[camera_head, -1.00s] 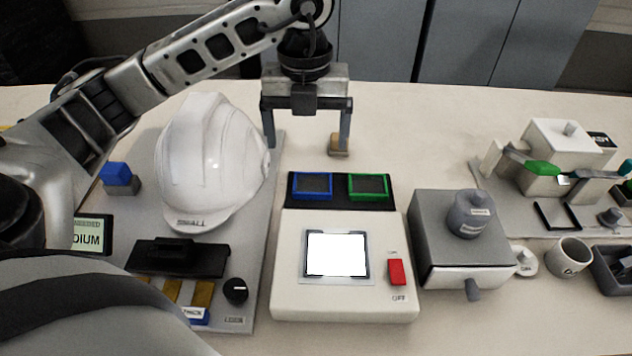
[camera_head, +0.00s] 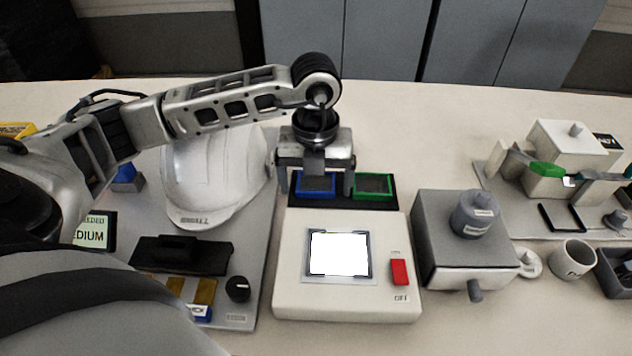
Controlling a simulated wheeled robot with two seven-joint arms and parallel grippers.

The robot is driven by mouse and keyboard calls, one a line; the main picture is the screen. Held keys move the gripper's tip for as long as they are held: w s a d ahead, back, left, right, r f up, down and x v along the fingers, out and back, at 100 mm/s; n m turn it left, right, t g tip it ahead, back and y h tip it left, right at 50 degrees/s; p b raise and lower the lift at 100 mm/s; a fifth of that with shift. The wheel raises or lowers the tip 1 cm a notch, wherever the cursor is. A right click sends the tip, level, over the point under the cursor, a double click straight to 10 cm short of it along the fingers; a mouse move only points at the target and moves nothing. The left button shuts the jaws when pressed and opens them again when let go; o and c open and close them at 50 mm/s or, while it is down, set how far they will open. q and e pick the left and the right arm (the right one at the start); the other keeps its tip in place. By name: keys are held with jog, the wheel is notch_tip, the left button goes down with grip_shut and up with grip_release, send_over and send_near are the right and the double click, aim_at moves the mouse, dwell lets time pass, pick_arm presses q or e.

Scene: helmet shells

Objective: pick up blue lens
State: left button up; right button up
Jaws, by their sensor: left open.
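The blue lens (camera_head: 315,191) is a dark square with a blue frame. It lies in the left half of a black holder (camera_head: 341,203) behind the white box. A similar green-framed lens (camera_head: 373,190) lies to its right. My left gripper (camera_head: 316,190) is open, pointing down over the blue lens. One finger is at the left side of the lens and the other at its right, near the gap to the green one. The gripper body hides the lens's back edge. I cannot tell whether the fingers touch it. My right gripper is not in view.
The white box (camera_head: 291,283) with a bright screen and red switch stands in front. A white helmet (camera_head: 208,188) stands left, partly behind my left arm. A grey box (camera_head: 440,225) with a knob stands right. The back middle of the table is clear.

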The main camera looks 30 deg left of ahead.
pick_arm(q)
jog(key=c, duration=1.1)
jog(key=shift+r, duration=0.15)
